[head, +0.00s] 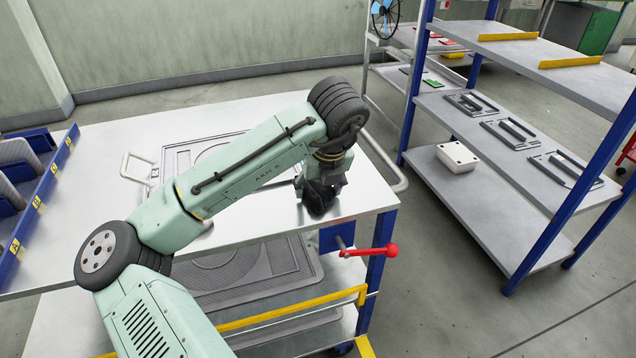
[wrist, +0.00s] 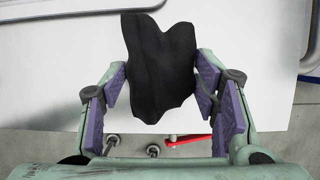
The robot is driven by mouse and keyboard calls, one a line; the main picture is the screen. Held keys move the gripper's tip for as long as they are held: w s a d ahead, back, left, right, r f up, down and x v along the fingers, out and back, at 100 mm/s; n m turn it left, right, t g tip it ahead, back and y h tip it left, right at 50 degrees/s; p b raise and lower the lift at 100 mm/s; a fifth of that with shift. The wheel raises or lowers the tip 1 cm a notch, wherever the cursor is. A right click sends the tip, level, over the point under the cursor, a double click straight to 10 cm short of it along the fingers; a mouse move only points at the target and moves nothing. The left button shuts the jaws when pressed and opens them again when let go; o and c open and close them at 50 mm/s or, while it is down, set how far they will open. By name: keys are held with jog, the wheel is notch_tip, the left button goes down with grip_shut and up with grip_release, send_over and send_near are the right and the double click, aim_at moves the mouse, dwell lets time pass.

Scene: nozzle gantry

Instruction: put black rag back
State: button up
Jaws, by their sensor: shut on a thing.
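The black rag (wrist: 160,62) is a dark, crumpled cloth between the purple-padded fingers of my gripper (wrist: 162,80) in the wrist view. The fingers are shut on it, and its left and right sides lie close to the pads. In the head view the rag (head: 319,200) hangs below my gripper (head: 322,184), over the right part of the metal table top (head: 360,190). I cannot tell whether its lower end touches the table. My arm hides part of the table.
Blue racks (head: 45,195) stand at the left. A shelf unit (head: 470,205) with a white box (head: 457,157) stands at the right.

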jog(key=o, duration=0.6)
jog(key=shift+f, duration=0.2)
jog(key=o, duration=0.5)
jog(key=shift+r, duration=0.1)
jog(key=shift+r, duration=0.2)
jog(key=v, duration=1.2)
jog(key=shift+b, duration=0.35)
